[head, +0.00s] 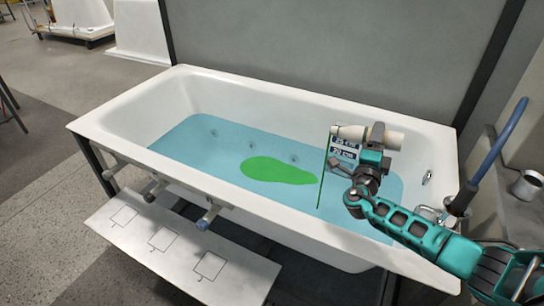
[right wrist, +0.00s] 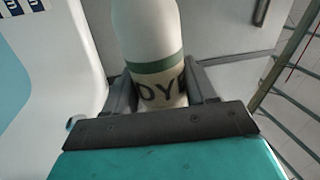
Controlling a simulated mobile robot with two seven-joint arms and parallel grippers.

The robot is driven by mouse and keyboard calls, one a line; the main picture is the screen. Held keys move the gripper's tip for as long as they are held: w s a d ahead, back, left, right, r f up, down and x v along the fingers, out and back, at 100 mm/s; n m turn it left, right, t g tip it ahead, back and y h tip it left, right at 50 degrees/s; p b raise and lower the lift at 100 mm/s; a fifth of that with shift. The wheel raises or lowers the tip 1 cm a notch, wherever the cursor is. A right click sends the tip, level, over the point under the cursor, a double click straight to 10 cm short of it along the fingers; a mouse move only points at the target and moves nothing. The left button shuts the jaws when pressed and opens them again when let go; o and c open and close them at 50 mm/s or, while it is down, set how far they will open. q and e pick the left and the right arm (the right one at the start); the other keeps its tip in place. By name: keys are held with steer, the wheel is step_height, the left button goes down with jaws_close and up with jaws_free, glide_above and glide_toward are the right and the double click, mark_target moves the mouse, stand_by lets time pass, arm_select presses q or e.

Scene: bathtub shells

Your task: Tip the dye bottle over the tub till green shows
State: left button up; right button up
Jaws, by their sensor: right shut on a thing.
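The dye bottle (head: 349,132) is cream-white and lies tipped on its side over the tub, its narrow end to the left. My right gripper (head: 376,138) is shut on its body. In the right wrist view the bottle (right wrist: 155,50) sits between both fingers (right wrist: 160,92), with a green band and the letters "DY" showing. A thin green stream (head: 323,175) falls from the mouth to the water. The white tub (head: 290,99) holds blue water (head: 200,150), with a green patch (head: 275,171) near the middle. My left gripper is out of view.
A level label (head: 343,149) with centimetre marks is on the tub's inner back wall. A white board (head: 140,242) with square outlines lies in front. A grey panel (head: 330,50) rises behind.

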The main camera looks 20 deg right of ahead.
steer(key=shift+r, duration=4.05)
steer(key=m+g, duration=0.1)
steer(key=m, duration=0.2)
steer(key=r+m+h, duration=0.1)
steer(key=m, duration=0.2)
steer(key=shift+g, duration=0.4)
steer(key=m, duration=0.2)
steer(key=r+m+g, duration=0.1)
steer(key=m, duration=0.1)
steer(key=shift+h, duration=0.4)
